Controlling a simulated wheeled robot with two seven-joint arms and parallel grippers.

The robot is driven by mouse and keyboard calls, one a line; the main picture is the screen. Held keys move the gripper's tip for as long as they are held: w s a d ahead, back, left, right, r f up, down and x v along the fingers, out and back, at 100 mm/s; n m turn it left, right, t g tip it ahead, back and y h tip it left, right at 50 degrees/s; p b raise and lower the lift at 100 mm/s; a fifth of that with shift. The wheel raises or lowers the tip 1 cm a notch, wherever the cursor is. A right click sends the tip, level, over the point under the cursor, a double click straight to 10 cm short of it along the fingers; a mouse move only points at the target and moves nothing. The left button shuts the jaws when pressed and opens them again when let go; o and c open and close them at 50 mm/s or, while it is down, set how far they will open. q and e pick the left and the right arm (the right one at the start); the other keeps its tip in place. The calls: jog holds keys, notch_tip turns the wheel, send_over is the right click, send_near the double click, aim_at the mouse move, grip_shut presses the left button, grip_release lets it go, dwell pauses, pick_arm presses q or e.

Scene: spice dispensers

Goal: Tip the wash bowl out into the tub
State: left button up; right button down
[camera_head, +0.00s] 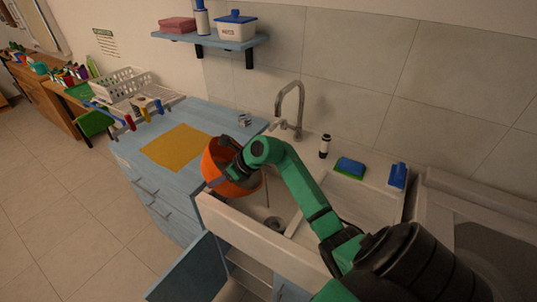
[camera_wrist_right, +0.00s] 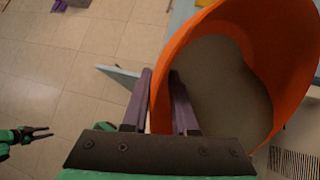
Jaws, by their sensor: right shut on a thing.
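The orange wash bowl (camera_head: 211,164) is at the left end of the pale sink tub (camera_head: 294,252), by the edge of the blue counter, and looks tilted. In the right wrist view the bowl (camera_wrist_right: 291,28) fills the upper right; greyish-brown content or lining shows inside, I cannot tell which. My right gripper (camera_head: 234,170) is shut on the bowl's rim, one finger on each side of the wall in the right wrist view (camera_wrist_right: 160,82). The tub's drain shows on its floor. My left gripper (camera_wrist_right: 42,134) is open and empty over the floor, in the right wrist view only.
A yellow mat (camera_head: 178,147) lies on the blue counter left of the bowl. A tap (camera_head: 291,105) stands behind the tub. A cabinet door (camera_head: 192,272) hangs open below.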

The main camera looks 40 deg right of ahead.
jog(key=shift+w+d, duration=0.1)
jog(key=shift+d, duration=0.1)
jog(key=shift+d+r, duration=0.1)
jog(key=shift+s+r, duration=0.25)
jog(key=shift+s, duration=0.1)
jog(key=shift+w+t+y, duration=0.2)
jog(key=shift+t+y, duration=0.1)
jog(key=shift+d+r, duration=0.1)
jog(key=shift+d, duration=0.05)
jog(key=shift+s, duration=0.15)
jog(key=shift+s+r, duration=0.1)
